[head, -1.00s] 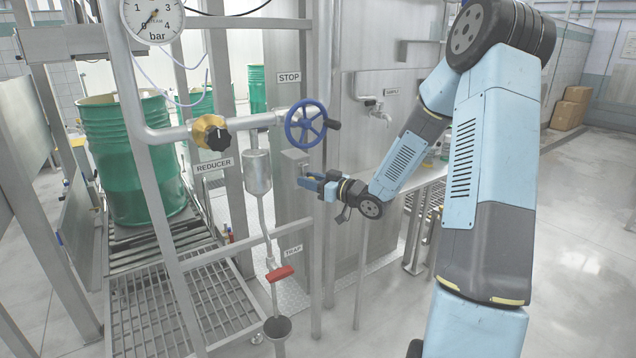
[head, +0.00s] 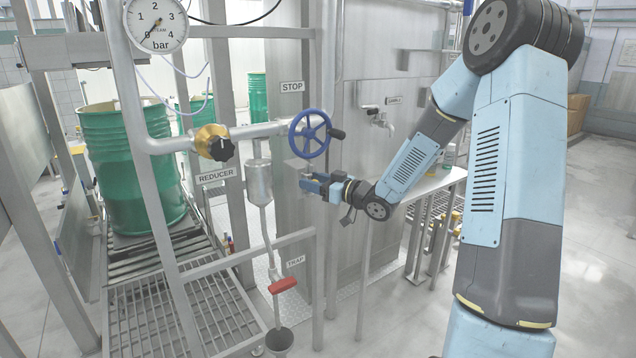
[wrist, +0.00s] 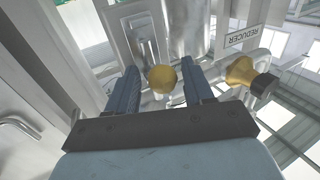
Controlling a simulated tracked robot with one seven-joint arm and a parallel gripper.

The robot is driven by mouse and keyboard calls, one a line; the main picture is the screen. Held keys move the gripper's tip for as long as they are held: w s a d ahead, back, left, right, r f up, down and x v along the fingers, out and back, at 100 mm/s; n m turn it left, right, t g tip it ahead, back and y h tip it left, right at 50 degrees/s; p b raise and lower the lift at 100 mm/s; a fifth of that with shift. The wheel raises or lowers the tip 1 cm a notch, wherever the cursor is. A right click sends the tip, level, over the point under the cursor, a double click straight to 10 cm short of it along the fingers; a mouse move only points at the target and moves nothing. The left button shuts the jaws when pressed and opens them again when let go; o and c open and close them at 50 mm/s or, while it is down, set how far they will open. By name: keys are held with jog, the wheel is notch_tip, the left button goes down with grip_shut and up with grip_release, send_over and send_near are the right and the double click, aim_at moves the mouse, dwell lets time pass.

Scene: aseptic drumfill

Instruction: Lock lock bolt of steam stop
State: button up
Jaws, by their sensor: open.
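The steam stop has a blue handwheel (head: 308,133) on the horizontal pipe, below the STOP label (head: 291,87). A small grey metal box (head: 299,165) sits under the handwheel, partly hidden behind my gripper. My gripper (head: 308,182) is open in front of the lower part of this box. In the wrist view, a round brass-coloured knob (wrist: 162,79), perhaps the lock bolt's end, shows between the two open fingers of my gripper (wrist: 166,75). I see no finger clearly touching it. A grey plate with a slot-like bar (wrist: 147,50) lies behind it.
The brass reducer with a black knob (head: 214,142) is left of the handwheel; it also shows at the right of the wrist view (wrist: 243,75). A red-handled trap valve (head: 283,286) hangs below. A steel post (head: 320,240) stands under my gripper. A side table (head: 440,182) is right.

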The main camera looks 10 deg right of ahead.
jog(key=shift+s, duration=0.1)
jog(key=v, duration=1.3)
jog(key=shift+s+d, duration=0.15)
jog(key=shift+d, duration=0.15)
jog(key=s+d+r+m+g+h, duration=0.1)
jog(key=s+d+r+m+h, duration=0.15)
jog(key=s+r+h, duration=0.4)
jog(key=s+d+r+m+g+h, duration=0.1)
jog(key=r+m+h, duration=0.25)
jog(key=h, duration=0.55)
jog(key=s+a+m+g+y, duration=0.1)
jog(key=s+a+g, duration=0.1)
jog(key=s, duration=0.8)
jog(key=s+a+r+m+g+y, duration=0.1)
jog(key=s+a+m+g, duration=0.1)
jog(key=s, duration=0.9)
jog(key=shift+a+g+y, duration=0.35)
jog(key=shift+a+g, duration=0.25)
jog(key=shift+a, duration=0.35)
